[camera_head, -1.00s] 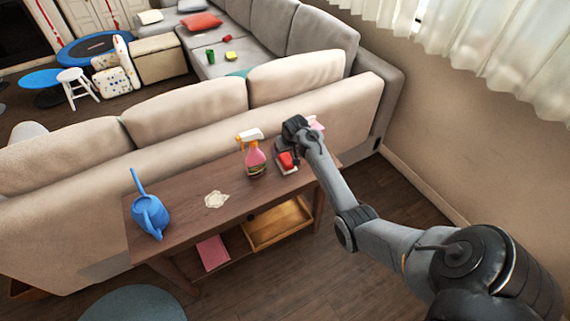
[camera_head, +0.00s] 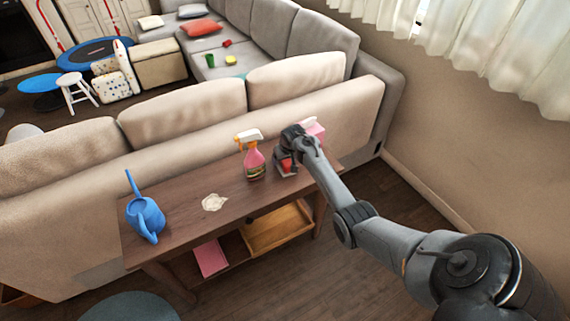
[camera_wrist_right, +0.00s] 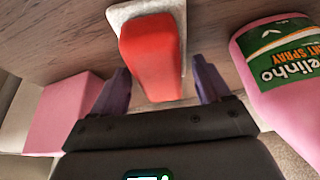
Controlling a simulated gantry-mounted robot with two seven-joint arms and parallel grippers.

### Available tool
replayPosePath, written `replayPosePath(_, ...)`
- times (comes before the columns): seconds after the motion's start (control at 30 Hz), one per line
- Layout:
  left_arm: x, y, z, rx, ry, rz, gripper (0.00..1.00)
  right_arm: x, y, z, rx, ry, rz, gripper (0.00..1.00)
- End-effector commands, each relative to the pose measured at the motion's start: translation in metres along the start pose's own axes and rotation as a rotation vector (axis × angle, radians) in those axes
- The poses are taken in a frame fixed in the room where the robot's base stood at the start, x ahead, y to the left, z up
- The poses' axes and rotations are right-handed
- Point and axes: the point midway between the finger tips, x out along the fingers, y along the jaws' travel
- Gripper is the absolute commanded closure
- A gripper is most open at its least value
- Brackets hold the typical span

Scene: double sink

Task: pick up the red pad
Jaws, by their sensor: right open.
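The red pad (camera_wrist_right: 152,55) has a red top on a pale grey-white base and rests on the wooden console table (camera_head: 180,217). In the head view the red pad (camera_head: 286,165) is partly hidden by my right gripper (camera_head: 288,160). In the right wrist view my right gripper (camera_wrist_right: 162,88) is open, with one dark finger on each side of the red part's near end. I see no closed grip on it. My left gripper is not in view.
A pink spray bottle (camera_head: 254,160) stands close beside the gripper, and a pink box (camera_head: 314,129) is on its other side. A blue watering can (camera_head: 146,216) and a whitish patch (camera_head: 214,202) are farther left. The sofa back (camera_head: 190,165) borders the table.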

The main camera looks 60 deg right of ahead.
Motion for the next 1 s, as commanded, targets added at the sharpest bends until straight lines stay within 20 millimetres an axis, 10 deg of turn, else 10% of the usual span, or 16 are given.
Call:
replayPosePath(0.83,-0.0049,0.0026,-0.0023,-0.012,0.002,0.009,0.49,0.0047,0.0,0.0022,0.0,0.0,0.0,0.23)
replayPosePath(1.0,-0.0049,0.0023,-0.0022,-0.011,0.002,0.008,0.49,0.0047,0.0,0.0023,0.0,-0.001,0.0,0.49)
